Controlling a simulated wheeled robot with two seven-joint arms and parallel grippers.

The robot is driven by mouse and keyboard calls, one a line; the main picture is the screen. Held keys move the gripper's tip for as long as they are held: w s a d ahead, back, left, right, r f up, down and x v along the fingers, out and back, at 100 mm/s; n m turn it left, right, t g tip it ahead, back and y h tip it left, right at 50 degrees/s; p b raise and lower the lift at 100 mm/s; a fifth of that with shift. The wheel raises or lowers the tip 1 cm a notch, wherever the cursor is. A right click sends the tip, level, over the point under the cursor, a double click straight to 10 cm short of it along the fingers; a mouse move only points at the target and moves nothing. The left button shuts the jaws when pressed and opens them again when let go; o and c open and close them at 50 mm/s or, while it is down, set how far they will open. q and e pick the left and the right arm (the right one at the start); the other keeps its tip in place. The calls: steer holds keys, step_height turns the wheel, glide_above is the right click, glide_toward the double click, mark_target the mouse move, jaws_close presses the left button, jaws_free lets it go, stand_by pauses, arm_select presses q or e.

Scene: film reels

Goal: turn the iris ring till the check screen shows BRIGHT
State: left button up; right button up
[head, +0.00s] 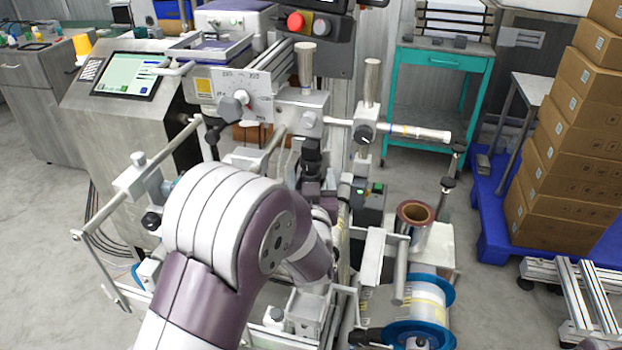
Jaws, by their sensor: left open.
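A dark, upright, lens-like cylinder (312,150) stands in the middle of the machine. It may carry the iris ring, but the ring's marks are too small to make out. My left arm reaches up from the bottom, and its gripper (314,183) is just below that cylinder, partly hidden by my own wrist. It is open; I cannot tell whether its fingers are around the cylinder or touch it. A tilted screen (128,75) at the upper left has a pale green picture; its text is unreadable, so I cannot tell whether it says BRIGHT. My right gripper is not in view.
A scale plate with a knob (240,98) and metal rollers (415,132) crowd around the cylinder. A blue-flanged reel (425,305) sits at lower right. A red button (296,22) is above. Cartons (570,150) stand on a blue pallet at right.

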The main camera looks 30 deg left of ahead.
arm_select(q)
steer(key=shift+w+a, duration=0.1)
steer(key=shift+w, duration=0.1)
steer(key=c, duration=1.1)
steer(key=shift+o, duration=0.2)
steer(key=shift+d+n+g+y, duration=0.2)
steer(key=shift+n+g+y, duration=0.2)
steer(key=shift+y, duration=0.1)
steer(key=shift+n+g+y, duration=0.3)
steer(key=shift+n+y, duration=0.1)
steer(key=shift+y, duration=0.1)
steer(key=o, duration=1.1)
steer(key=shift+c, duration=0.2)
steer(key=v, duration=1.2)
steer(key=shift+s+d, duration=0.2)
steer(key=shift+s, duration=0.05)
